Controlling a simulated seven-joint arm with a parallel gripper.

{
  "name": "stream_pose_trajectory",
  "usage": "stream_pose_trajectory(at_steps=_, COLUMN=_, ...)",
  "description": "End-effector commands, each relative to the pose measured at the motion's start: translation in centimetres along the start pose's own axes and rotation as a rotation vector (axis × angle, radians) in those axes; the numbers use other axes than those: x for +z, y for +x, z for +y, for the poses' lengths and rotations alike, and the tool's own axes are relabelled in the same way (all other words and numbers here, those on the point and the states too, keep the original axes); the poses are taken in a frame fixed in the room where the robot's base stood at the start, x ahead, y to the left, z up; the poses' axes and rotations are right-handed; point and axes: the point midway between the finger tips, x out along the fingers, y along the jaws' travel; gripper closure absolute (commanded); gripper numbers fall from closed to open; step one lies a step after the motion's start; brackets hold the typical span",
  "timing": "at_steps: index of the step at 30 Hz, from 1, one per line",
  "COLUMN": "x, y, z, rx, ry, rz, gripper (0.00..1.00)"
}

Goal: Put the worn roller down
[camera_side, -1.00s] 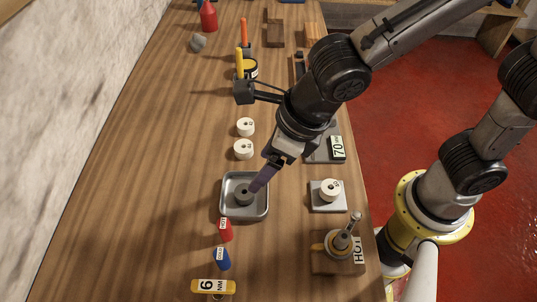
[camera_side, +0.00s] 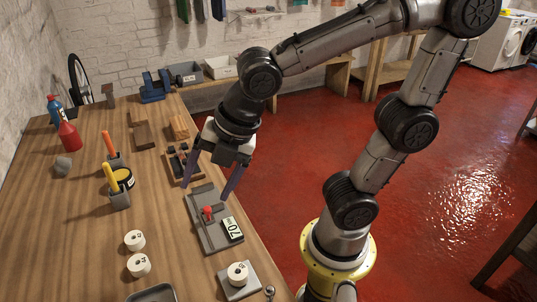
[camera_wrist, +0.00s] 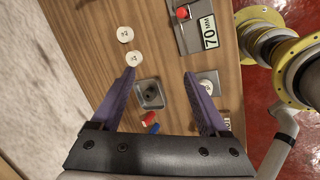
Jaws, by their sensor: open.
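A dark grey roller (camera_wrist: 149,95) sits in the square metal tray (camera_wrist: 140,84) in the wrist view. In the side view only the tray's far rim (camera_side: 150,292) shows at the bottom edge, and the roller is out of frame. My gripper (camera_side: 206,191) is open and empty, raised above the bench near the 70 mm fixture, well apart from the tray. In the wrist view its two purple fingers (camera_wrist: 159,74) are spread wide with nothing between them.
Two white rollers (camera_side: 134,240) (camera_side: 139,265) stand on the bench. Another white roller (camera_side: 238,274) is on a pale pad. The 70 mm fixture (camera_side: 208,232) has a red knob. A yellow-handled tool (camera_side: 112,180) and a red bottle (camera_side: 69,136) stand farther back.

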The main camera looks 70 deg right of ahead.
Motion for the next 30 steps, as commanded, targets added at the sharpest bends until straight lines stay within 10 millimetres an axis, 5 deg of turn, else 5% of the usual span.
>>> stream_pose_trajectory(at_steps=6, x=4.2, y=-2.7, z=-3.8, rx=0.04, ry=0.783, rz=-0.043, gripper=0.22)
stream_pose_trajectory(at_steps=15, x=6.6, y=-4.8, z=-8.5, rx=0.118, ry=1.658, rz=-0.057, gripper=0.22)
stream_pose_trajectory(at_steps=21, x=6.8, y=-5.1, z=-9.6, rx=0.139, ry=1.867, rz=-0.054, gripper=0.22)
stream_pose_trajectory(at_steps=30, x=6.8, y=-5.1, z=-9.6, rx=0.139, ry=1.878, rz=-0.053, gripper=0.22)
